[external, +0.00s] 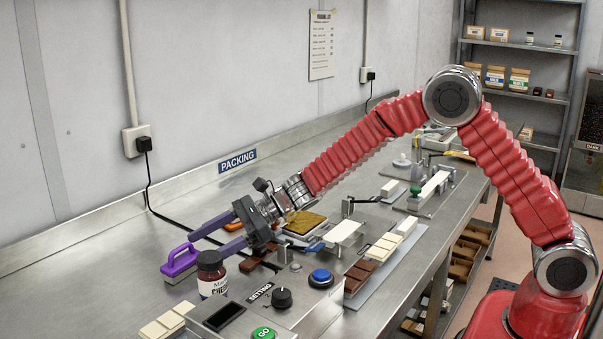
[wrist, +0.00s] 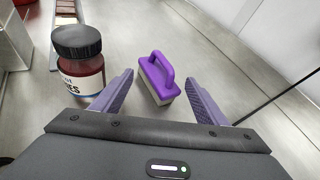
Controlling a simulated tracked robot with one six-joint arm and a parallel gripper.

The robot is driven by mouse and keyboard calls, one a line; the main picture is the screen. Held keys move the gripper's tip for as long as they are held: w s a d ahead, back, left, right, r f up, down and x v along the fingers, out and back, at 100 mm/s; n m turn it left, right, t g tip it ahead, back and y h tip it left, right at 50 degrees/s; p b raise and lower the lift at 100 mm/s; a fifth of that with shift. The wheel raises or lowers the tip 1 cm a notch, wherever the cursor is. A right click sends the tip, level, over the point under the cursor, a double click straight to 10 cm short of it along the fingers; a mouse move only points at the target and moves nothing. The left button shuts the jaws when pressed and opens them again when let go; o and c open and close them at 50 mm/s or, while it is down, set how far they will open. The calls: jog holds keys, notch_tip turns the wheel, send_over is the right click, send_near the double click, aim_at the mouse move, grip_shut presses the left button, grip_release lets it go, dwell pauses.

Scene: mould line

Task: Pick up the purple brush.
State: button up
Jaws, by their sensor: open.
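The purple brush (external: 180,262) has an arched handle and a pale bristle block, and stands bristles down on the steel bench at the left. In the wrist view the brush (wrist: 157,80) lies ahead, between the lines of the two fingers and a little beyond their tips. My gripper (external: 207,243) is open and empty, its purple-grey fingers pointing at the brush from the right. In the wrist view my gripper (wrist: 158,80) shows both fingers spread wide, with no visible contact on the brush.
A dark-lidded cherry jar (external: 211,273) stands close to the near finger; it is left of the fingers in the wrist view (wrist: 82,60). A control box (external: 265,312) and white chocolate pieces (external: 168,322) are nearer the camera. A black cable (external: 150,190) runs along the wall side. Bench left of the brush is clear.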

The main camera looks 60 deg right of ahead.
aim_at(185, 259)
jog(key=shift+x, duration=1.75)
jog(key=shift+c, duration=0.5)
jog(key=shift+f, duration=0.2)
jog(key=c, duration=1.5)
